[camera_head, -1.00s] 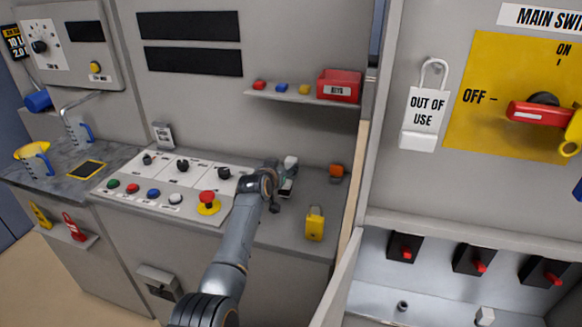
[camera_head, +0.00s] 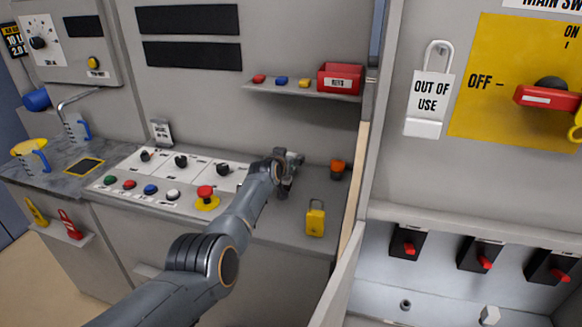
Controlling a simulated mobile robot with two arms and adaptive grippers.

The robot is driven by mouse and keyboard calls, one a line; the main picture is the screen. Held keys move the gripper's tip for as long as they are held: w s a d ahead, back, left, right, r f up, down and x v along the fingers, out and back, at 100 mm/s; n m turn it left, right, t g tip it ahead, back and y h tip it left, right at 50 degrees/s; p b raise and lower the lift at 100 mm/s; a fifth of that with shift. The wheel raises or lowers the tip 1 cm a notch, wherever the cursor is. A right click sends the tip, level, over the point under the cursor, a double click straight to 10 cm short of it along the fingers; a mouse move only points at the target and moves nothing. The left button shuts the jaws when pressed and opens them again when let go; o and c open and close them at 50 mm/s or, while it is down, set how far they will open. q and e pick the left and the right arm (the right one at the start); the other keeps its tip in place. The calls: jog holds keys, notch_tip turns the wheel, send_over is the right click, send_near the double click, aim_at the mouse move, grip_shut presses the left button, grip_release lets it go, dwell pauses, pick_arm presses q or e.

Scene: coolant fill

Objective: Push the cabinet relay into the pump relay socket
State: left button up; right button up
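My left gripper (camera_head: 288,172) is over the right part of the grey console, beyond the red emergency-stop button. My forearm and the gripper's own body hide its fingertips, so I cannot tell whether it is open, shut or holding something. I cannot make out a relay at the gripper now. The pump relay socket is not clearly visible; the console under the gripper is hidden. A small pale block (camera_head: 489,315) stands on the cabinet floor at the lower right; I cannot tell whether it is a relay. My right gripper is not in view.
A yellow padlock (camera_head: 315,218) and an orange block (camera_head: 337,170) are right of the gripper. A shelf with a red keys box (camera_head: 340,79) is above. The emergency-stop button (camera_head: 207,197) is to its left. The cabinet's main switch (camera_head: 546,97) points at OFF.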

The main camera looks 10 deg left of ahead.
pick_arm(q)
jog(key=shift+c, duration=0.5)
jog(key=c, duration=1.1)
jog(key=shift+c, duration=0.2)
